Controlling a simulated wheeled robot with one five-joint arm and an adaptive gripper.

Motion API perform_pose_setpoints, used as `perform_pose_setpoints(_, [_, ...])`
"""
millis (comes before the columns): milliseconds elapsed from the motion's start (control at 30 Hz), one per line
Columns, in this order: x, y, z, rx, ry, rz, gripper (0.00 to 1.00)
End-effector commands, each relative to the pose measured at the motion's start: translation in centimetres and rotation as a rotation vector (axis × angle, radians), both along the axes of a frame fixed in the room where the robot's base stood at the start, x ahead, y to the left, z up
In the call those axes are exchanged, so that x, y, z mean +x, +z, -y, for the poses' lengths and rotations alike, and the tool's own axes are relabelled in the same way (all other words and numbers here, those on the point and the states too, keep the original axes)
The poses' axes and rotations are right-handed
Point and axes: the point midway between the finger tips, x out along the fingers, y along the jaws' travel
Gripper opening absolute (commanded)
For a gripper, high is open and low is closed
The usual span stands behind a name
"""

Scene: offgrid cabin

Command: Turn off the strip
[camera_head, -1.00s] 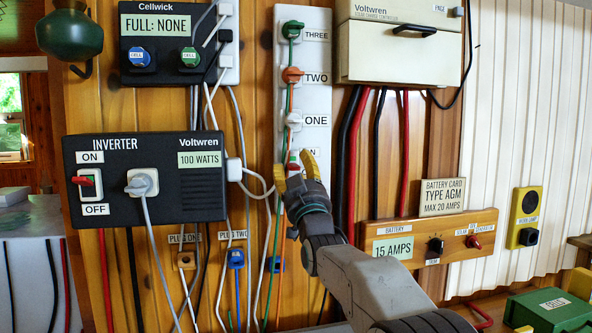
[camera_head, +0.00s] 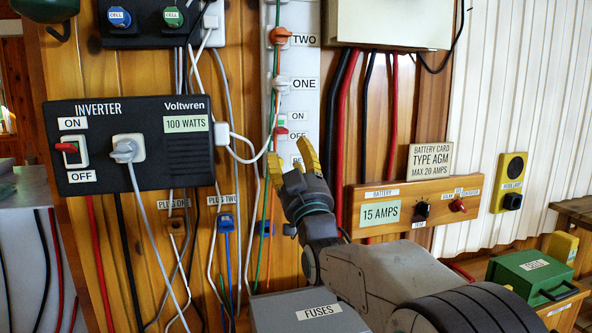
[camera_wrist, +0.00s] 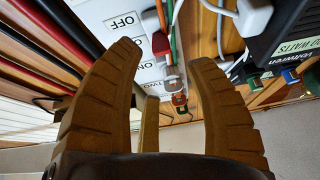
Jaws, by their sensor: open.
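The white strip (camera_head: 296,62) runs upright on the wood wall, with sockets labelled TWO and ONE. Its small red switch (camera_head: 282,130) sits below ONE, between the ON and OFF labels, with a green patch at its top. I cannot tell which way it is set. My gripper (camera_head: 291,160) is open and empty, its yellow fingertips just below the switch and covering the strip's lower end. In the wrist view, the picture is turned over; the red switch (camera_wrist: 153,21) and the strip (camera_wrist: 124,24) show between and beyond the open fingers (camera_wrist: 168,58).
A black inverter (camera_head: 190,163) with its own red switch is left of the strip. Cables hang beside the strip, and a plug (camera_head: 281,84) fills ONE. A wooden battery panel (camera_head: 356,212) is at the right.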

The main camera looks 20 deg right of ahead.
Motion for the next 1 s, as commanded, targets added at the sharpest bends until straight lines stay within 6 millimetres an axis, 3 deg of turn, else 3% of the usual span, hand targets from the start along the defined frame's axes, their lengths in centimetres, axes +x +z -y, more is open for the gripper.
perform_pose_setpoints(333, [-2.6,-1.3,0.0,0.0,-0.001,0.001,0.5])
perform_pose_setpoints(833, [-3.1,-1.6,0.0,0.0,-0.001,0.001,0.52])
perform_pose_setpoints(1000, [-3.1,-1.6,-0.6,0.0,0.013,0.002,0.41])
